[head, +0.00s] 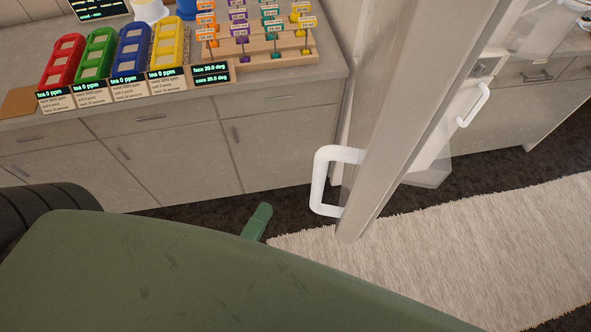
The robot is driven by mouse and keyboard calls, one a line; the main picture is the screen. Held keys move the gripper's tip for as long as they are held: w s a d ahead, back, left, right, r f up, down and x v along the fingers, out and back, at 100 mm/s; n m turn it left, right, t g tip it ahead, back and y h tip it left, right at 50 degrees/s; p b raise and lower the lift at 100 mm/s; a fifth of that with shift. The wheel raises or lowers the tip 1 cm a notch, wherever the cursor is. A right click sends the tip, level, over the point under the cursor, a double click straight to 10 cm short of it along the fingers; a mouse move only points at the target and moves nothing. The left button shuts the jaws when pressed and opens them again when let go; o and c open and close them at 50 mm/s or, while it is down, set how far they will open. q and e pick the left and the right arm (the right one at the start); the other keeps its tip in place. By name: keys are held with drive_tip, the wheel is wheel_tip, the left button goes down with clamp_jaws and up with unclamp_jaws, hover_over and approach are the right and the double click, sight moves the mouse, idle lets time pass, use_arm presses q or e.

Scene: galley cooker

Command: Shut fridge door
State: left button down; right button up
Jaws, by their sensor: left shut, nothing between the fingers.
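The fridge door (397,110) is a tall pale grey-beige panel right of centre, seen nearly edge-on. It appears to stand open, its lower end over the dark floor by the rug. A white bar handle (320,182) juts from its left side. My left gripper (262,212) shows as a small green tip below and left of the handle, shut, empty and apart from the door in the picture. My green arm hides most of the bottom. My right gripper is not in view.
A counter (300,92) with drawers runs along the left, holding coloured trays (98,58) and a wooden rack (275,57). A pale rug (480,250) covers the floor at right. Behind the door are a second white handle (475,104) and another cabinet (520,105).

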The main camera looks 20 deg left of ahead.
use_arm(q)
drive_tip(key=w+d, duration=0.4)
drive_tip(key=w, duration=0.4)
drive_tip(key=shift+w, duration=0.3)
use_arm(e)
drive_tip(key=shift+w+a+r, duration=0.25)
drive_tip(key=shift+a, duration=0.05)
use_arm(q)
drive_tip(key=shift+d, duration=0.15)
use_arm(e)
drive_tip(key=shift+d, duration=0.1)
